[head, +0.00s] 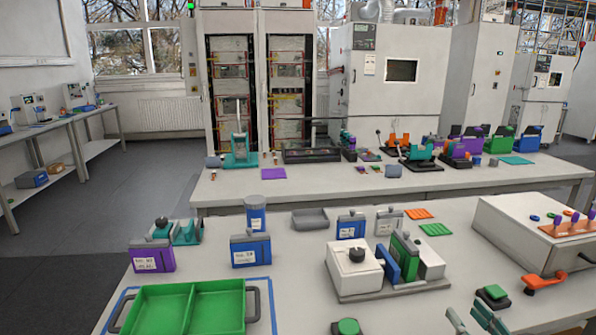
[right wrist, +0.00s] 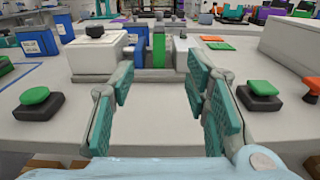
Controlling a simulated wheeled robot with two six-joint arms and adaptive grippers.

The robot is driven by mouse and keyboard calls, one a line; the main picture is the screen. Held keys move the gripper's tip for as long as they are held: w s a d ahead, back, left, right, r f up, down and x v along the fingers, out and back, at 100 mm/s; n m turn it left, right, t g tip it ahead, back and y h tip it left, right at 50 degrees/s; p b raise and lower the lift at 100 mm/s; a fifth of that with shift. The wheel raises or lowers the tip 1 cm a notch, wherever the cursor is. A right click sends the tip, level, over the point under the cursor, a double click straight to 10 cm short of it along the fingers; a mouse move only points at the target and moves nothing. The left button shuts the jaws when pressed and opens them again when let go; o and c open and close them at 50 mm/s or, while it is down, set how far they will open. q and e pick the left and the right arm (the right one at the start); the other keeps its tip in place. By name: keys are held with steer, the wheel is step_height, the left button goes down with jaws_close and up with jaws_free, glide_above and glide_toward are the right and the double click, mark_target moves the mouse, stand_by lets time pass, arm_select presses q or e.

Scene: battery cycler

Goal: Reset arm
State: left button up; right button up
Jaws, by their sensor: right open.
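My right gripper (head: 467,314) shows at the bottom edge of the head view, right of centre. In the right wrist view its two teal-padded fingers (right wrist: 160,85) are spread apart with nothing between them. It is over the near edge of the front table (right wrist: 150,128). Beyond the fingers stands a white and grey fixture with a green block (right wrist: 158,48), apart from the gripper. The same green block (head: 404,258) stands upright in the fixture in the head view. My left gripper is not seen.
Green buttons (right wrist: 34,96) and (right wrist: 262,88) flank the gripper. An orange handle (head: 545,281) and a white box (head: 535,232) are at right. A green tray (head: 190,287) is at front left. Blue and purple blocks (head: 152,257) stand behind it.

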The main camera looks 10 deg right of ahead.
steer(key=s+d+f+m+g+h, duration=0.2)
steer(key=s+d+f+m+g, duration=0.1)
steer(key=d+f+m, duration=0.45)
steer(key=s+d+f+m+g+h, duration=0.35)
steer(key=d+f+m, duration=0.3)
steer(key=f, duration=0.25)
steer(key=s+d+f+m+g, duration=0.3)
steer(key=s+f+m+g, duration=0.2)
steer(key=s+f+m, duration=0.85)
steer(key=s+a+f+m+g+y, duration=0.3)
steer(key=s+a+f+m+g, duration=0.25)
steer(key=s+a+f, duration=1.2)
steer(key=a+f+m+y, duration=0.1)
steer(key=a+f, duration=0.2)
steer(key=a, duration=0.4)
steer(key=s+a+f+m+y, duration=0.1)
steer(key=a+f, duration=0.2)
steer(key=a, duration=0.4)
